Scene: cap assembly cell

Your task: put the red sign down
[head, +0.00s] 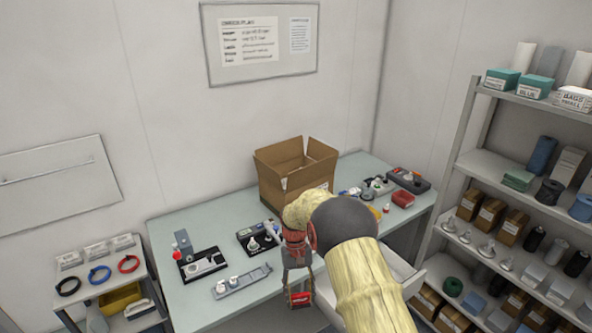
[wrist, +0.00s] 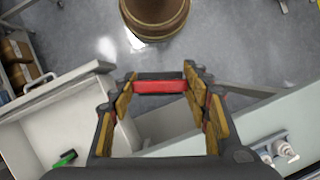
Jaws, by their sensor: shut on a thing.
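The red sign (head: 301,298) hangs low in the head view, a small red piece with a dark edge. My gripper (head: 299,290) is shut on it. In the wrist view the red sign (wrist: 160,87) shows as a red bar across the space between the fingertips of my gripper (wrist: 160,92). The held sign is at the front edge of the table, over or just beyond it. Its face cannot be read. My forearm hides part of the table front.
The pale table (head: 215,222) carries device trays, an open cardboard box (head: 283,172) and a red bin (head: 402,198). An open white drawer (wrist: 70,115) holds a green item (wrist: 64,159). Bare table top shows left of my gripper. A stocked shelf (head: 500,150) stands right.

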